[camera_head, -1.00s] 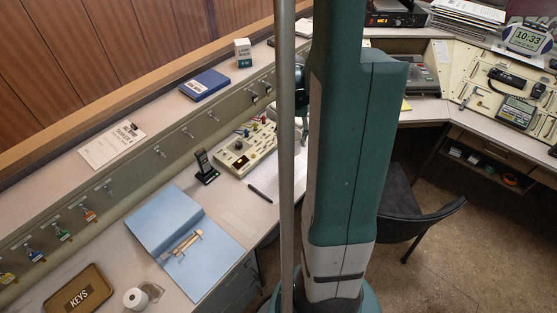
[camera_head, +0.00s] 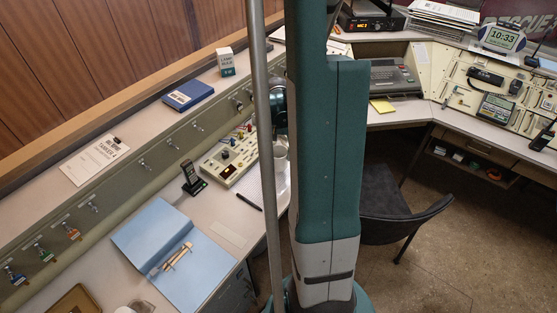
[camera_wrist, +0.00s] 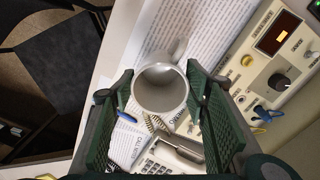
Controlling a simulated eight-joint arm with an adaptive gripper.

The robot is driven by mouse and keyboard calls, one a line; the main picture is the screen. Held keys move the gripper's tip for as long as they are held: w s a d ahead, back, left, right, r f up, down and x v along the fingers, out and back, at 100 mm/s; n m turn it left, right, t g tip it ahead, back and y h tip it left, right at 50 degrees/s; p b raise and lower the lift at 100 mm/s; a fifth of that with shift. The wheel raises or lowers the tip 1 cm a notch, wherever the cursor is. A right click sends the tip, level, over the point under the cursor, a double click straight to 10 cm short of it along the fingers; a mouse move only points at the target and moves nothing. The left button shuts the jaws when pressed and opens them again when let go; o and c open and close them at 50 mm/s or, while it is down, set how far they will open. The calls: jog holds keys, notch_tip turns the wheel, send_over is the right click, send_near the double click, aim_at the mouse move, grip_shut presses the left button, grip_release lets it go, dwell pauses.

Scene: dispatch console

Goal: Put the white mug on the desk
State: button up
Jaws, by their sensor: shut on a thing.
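The white mug (camera_wrist: 162,88) is between the two green fingers of my gripper (camera_wrist: 163,92) in the wrist view. I look down into its empty inside, and its handle points away toward the printed paper. The fingers are shut on its sides. In the head view, a pale part of the mug (camera_head: 280,151) shows beside my arm, which hides most of my gripper. The mug is over the desk (camera_head: 228,262), near the console panel. I cannot tell whether its base touches the surface.
A switch panel (camera_wrist: 283,62) lies right of the mug, with printed paper (camera_wrist: 185,35) beyond. A phone-like device (camera_wrist: 172,153) is below it. An open blue folder (camera_head: 170,255), a handset (camera_head: 192,178) and a pen (camera_head: 249,202) lie on the left desk. A chair (camera_head: 400,220) stands right.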

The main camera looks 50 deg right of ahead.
jog(key=shift+f+b, duration=0.3)
jog(key=shift+f, duration=1.55)
jog(key=shift+f, duration=0.2)
jog(key=o, duration=1)
jog(key=shift+r, duration=0.25)
notch_tip(320, 180, up, 12)
jog(key=p, duration=0.1)
jog(key=shift+p, duration=0.35)
jog(key=shift+w, duration=0.1)
jog(key=shift+a, duration=0.1)
